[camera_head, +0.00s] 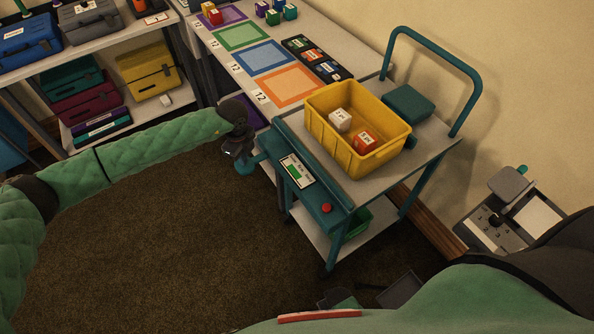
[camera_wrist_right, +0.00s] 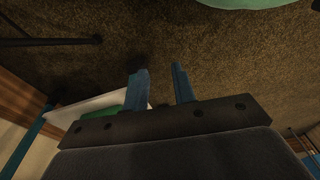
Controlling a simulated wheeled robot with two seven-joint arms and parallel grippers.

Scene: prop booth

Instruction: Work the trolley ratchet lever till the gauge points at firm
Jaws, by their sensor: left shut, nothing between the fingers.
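The trolley (camera_head: 408,166) is teal with a grey top and stands right of centre in the head view. Its gauge (camera_head: 297,170) is a small white plate with a green patch on the near side; its pointer and lettering are too small to read. A red knob (camera_head: 326,208) sits on the same teal side, right of the gauge; I cannot make out the lever's shape. My left gripper (camera_head: 247,166) is shut and empty, left of the trolley side. My right gripper (camera_wrist_right: 162,84) is open and empty, pointing over the carpet in the right wrist view.
A yellow bin (camera_head: 333,152) with a white block (camera_head: 340,119) and a red block (camera_head: 364,138) stands on the trolley. Behind is a table with coloured mats (camera_head: 263,56). Shelves with toolboxes (camera_head: 150,70) stand at left. The carpet (camera_head: 170,230) is clear at left.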

